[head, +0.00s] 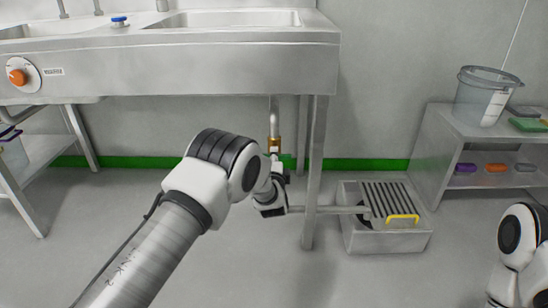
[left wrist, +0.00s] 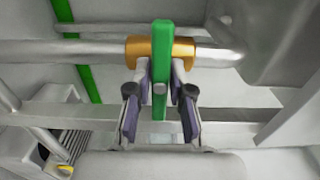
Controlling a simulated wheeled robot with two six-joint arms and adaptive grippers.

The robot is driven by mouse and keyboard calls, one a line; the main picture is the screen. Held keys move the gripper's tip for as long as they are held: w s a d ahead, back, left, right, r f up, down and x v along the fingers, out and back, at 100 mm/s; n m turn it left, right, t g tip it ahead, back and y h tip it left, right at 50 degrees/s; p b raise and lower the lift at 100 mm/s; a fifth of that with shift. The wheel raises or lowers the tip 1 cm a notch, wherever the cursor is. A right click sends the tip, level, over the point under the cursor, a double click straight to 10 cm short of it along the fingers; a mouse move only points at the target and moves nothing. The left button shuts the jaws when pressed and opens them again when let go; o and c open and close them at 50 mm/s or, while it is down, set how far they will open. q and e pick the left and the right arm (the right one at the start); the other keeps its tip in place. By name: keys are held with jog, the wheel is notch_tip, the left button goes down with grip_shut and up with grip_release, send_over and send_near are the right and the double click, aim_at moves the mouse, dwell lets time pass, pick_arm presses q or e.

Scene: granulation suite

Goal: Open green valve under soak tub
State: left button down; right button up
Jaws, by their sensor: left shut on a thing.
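The brass valve body (head: 274,145) sits on the pipe that comes down under the steel soak tub (head: 190,72). In the left wrist view the brass body (left wrist: 184,50) is around the grey pipe (left wrist: 90,51), and its green handle (left wrist: 160,38) lies across the pipe's line in the picture. My left gripper (left wrist: 160,82) is shut on the green handle, with one finger on each side of it. In the head view my left gripper (head: 279,170) is small and partly hidden by my own wrist. My right gripper is out of view; only part of my right arm shows at the lower right.
A tub leg (head: 313,180) stands just right of my left wrist. A floor drain box (head: 388,243) with a slatted grate and yellow handle is further right. A shelf unit (head: 440,150) with a clear bucket (head: 484,98) stands at the right. An orange knob (head: 17,77) is on the tub front.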

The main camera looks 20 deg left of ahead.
pick_arm(q)
jog(key=shift+n, duration=0.4)
jog(key=n+p, duration=0.2)
jog(key=n, duration=0.1)
jog(key=shift+r, duration=0.1)
jog(key=n+p, duration=0.1)
jog(key=n, duration=0.3)
jog(key=shift+n, duration=0.4)
jog(key=n+p, duration=0.1)
jog(key=n, duration=0.3)
jog(key=shift+n+p, duration=0.3)
jog(key=n+p, duration=0.1)
jog(key=n, duration=0.3)
jog(key=shift+n, duration=0.4)
jog(key=c, duration=1)
grip_release()
jog(key=shift+c, duration=0.2)
